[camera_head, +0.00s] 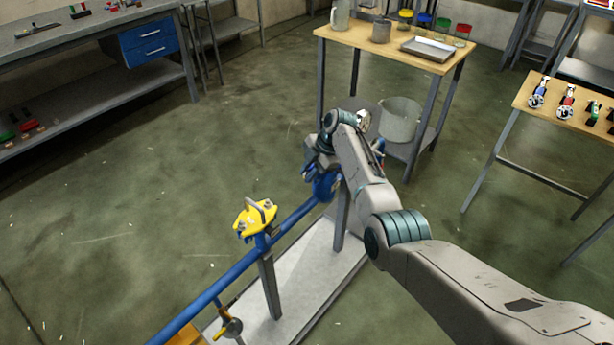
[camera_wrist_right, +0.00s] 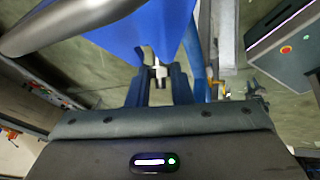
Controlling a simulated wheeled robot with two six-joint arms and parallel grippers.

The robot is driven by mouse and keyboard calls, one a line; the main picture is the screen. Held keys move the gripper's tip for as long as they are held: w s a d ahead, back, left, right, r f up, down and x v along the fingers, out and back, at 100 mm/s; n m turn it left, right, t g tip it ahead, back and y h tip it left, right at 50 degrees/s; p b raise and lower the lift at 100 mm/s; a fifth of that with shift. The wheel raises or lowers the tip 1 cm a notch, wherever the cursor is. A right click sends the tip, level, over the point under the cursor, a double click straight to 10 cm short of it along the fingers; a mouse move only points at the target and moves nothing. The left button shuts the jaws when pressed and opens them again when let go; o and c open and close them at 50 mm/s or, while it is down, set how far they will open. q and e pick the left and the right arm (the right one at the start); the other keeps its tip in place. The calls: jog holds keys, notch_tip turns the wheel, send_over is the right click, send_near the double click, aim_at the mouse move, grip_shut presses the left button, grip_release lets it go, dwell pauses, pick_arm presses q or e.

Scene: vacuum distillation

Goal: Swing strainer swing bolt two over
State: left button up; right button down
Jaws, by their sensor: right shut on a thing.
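My right gripper (camera_head: 310,172) is at the far end of the blue pipe, mostly covered by my own arm in the head view. There the blue strainer body (camera_head: 325,187) shows only in part. In the right wrist view the two fingers (camera_wrist_right: 159,88) are closed around a small metal swing bolt (camera_wrist_right: 158,72), just below the big blue strainer surface (camera_wrist_right: 150,28). Which of the strainer's bolts this is I cannot tell. My left gripper is not in view.
A yellow-topped fitting (camera_head: 255,217) stands on the blue pipe (camera_head: 235,272), left of my right arm. The pipe rests on posts over a pale base plate (camera_head: 310,270). A wooden-topped table (camera_head: 350,38) with containers stands behind; another table (camera_head: 520,98) is at right.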

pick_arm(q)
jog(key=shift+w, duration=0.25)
pick_arm(e)
jog(key=c, duration=1.5)
grip_release()
jog(key=shift+c, duration=0.2)
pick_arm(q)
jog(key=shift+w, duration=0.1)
